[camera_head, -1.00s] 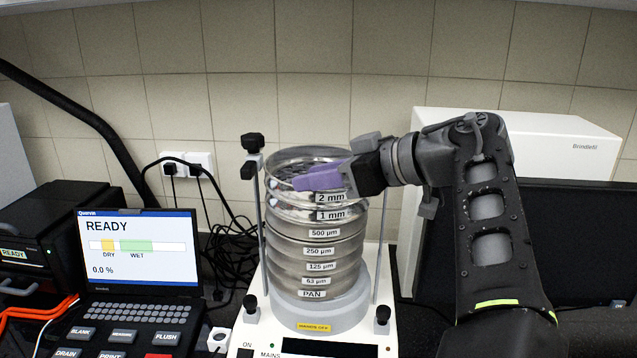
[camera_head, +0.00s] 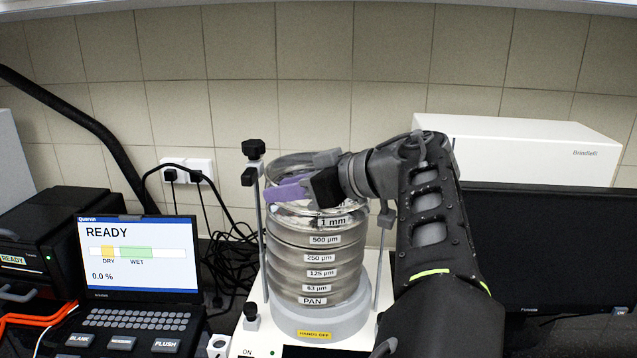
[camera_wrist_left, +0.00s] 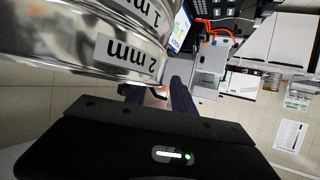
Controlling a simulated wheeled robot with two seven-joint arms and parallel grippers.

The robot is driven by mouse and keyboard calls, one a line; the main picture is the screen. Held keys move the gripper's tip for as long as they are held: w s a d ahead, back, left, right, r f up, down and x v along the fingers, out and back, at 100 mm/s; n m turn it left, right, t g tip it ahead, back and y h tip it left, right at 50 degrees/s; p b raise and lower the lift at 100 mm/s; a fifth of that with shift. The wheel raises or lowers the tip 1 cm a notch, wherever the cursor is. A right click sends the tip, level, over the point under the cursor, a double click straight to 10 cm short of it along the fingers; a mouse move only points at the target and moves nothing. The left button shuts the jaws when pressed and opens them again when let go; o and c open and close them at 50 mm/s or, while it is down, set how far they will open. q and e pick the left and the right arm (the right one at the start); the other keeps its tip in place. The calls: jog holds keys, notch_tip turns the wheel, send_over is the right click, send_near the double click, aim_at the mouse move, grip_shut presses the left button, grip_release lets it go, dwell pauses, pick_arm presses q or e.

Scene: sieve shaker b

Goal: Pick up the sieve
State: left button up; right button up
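The top sieve, a shiny metal ring labelled 2 mm, sits on the stack; its rim (camera_head: 292,160) shows in the head view, and its label is mostly covered there by my gripper. The label shows upside down in the left wrist view (camera_wrist_left: 125,55). My left gripper (camera_head: 288,192), with purple fingers, is at the near side of this sieve, overlapping its wall. In the left wrist view the fingers (camera_wrist_left: 158,95) stand apart, close to the sieve's rim. Whether they touch it is hidden. My right gripper is not in view.
Lower sieves (camera_head: 318,258) and a pan stand on the white shaker (camera_head: 250,338), with a clamp rod (camera_head: 260,215) at the left. A laptop-like instrument (camera_head: 137,255) is to the left, loose cables (camera_head: 228,260) between. A white box (camera_head: 520,145) and dark screen (camera_head: 550,240) are at right.

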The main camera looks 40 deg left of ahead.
pick_arm(q)
jog(key=shift+c, duration=0.2)
dwell(0.4)
grip_shut()
dwell(1.2)
